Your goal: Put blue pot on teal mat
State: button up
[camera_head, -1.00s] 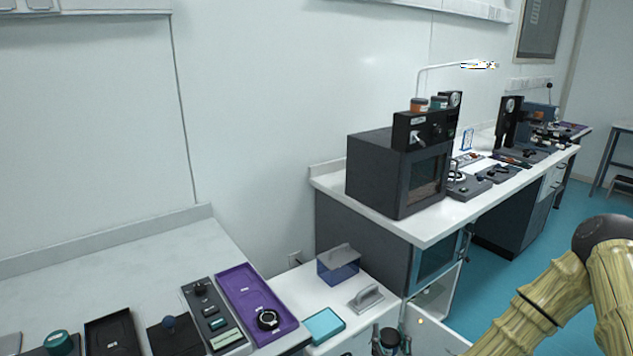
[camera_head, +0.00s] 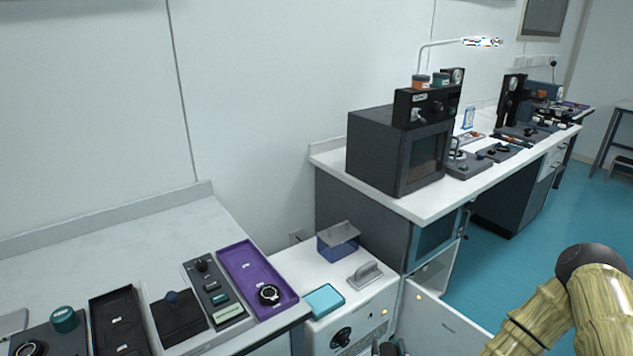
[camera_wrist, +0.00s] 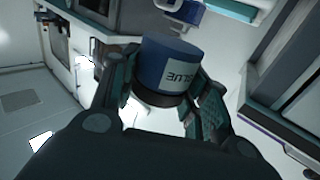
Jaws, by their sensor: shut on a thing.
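My gripper (camera_wrist: 165,92) is shut on the blue pot (camera_wrist: 168,64) in the wrist view. The pot is a blue cylinder with a pale label and a dark lower part. It is tilted in that view, with a finger on either side. The teal mat (camera_head: 324,301) is a small flat square in the head view. It lies bare on the low white cabinet, near its front left corner. In the head view only a dark bit of my gripper shows at the bottom edge, in front of the cabinet, apart from the mat. The pot cannot be made out there.
A grey handled tool (camera_head: 365,276) and a lidded blue box (camera_head: 338,243) stand on the low cabinet beside and behind the mat. A purple tray (camera_head: 240,262) lies on the left table. An open door (camera_head: 440,328) stands out at the cabinet's right. A dark oven-like box (camera_head: 385,150) is on the higher bench.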

dwell(0.3)
jog(key=shift+w+a+f+y+b, duration=0.1)
jog(key=shift+w+a+y+b, duration=0.15)
jog(key=shift+w+b, duration=0.35)
jog(key=w+a+f+n+g+y+b, duration=0.1)
jog(key=w+a+n+g+y+b, duration=0.7)
jog(key=b, duration=2.3)
jog(key=n+g+y, duration=0.1)
jog(key=n+y, duration=0.3)
jog(key=y, duration=0.3)
jog(key=shift+f, duration=0.15)
jog(key=shift+d+g, duration=0.15)
jog(key=shift+g, duration=0.15)
